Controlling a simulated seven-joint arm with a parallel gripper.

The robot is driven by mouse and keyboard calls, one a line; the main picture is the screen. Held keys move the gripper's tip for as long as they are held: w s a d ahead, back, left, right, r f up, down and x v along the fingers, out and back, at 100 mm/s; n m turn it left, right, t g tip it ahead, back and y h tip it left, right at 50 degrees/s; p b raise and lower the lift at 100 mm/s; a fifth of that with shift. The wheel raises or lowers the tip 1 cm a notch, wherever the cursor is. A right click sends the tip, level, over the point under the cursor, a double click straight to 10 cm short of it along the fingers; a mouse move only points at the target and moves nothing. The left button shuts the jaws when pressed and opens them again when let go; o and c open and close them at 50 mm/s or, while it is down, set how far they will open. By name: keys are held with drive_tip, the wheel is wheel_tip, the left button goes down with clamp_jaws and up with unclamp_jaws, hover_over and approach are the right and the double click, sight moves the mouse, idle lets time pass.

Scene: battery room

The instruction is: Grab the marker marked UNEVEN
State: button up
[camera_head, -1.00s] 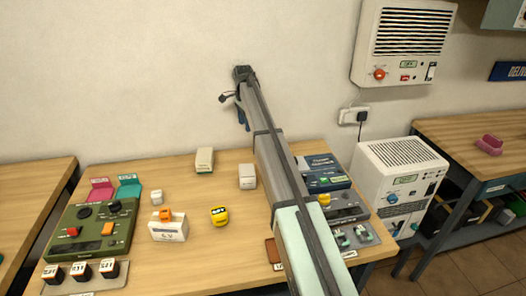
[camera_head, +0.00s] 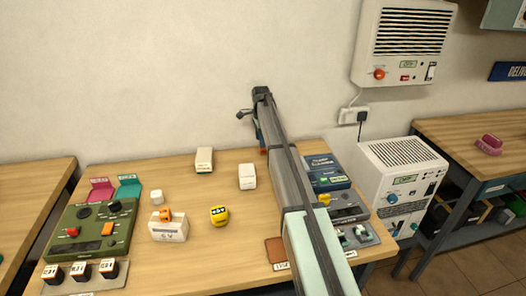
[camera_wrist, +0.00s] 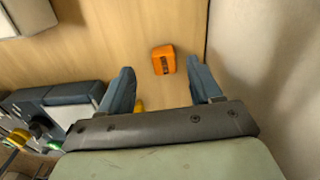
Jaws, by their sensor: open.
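I cannot read the word UNEVEN on anything. A small orange block (camera_wrist: 163,60) with a dark marking lies on the wooden table, between and just beyond my fingertips in the wrist view. In the head view a bit of it (camera_head: 263,151) shows beside my arm near the wall. My gripper (camera_wrist: 161,67) is open and empty, with a blue finger to each side; it also shows in the head view (camera_head: 257,130). A yellow block (camera_head: 219,216) with dark markings and an orange piece (camera_head: 166,214) on a white box lie farther left.
The wall stands close to the right in the wrist view. White boxes (camera_head: 247,176) (camera_head: 204,160) stand left of my arm. A dark blue device (camera_head: 324,171) and a grey device (camera_head: 345,207) sit right of it. A green panel (camera_head: 92,232) is at the left.

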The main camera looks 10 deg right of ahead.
sight(263, 150)
drive_tip(key=shift+w+a+f, duration=0.1)
drive_tip(key=shift+f, duration=1.25)
drive_tip(key=shift+w+f, duration=0.1)
drive_tip(key=shift+f, duration=1.25)
drive_tip(key=shift+c, duration=0.3)
drive_tip(key=c, duration=1)
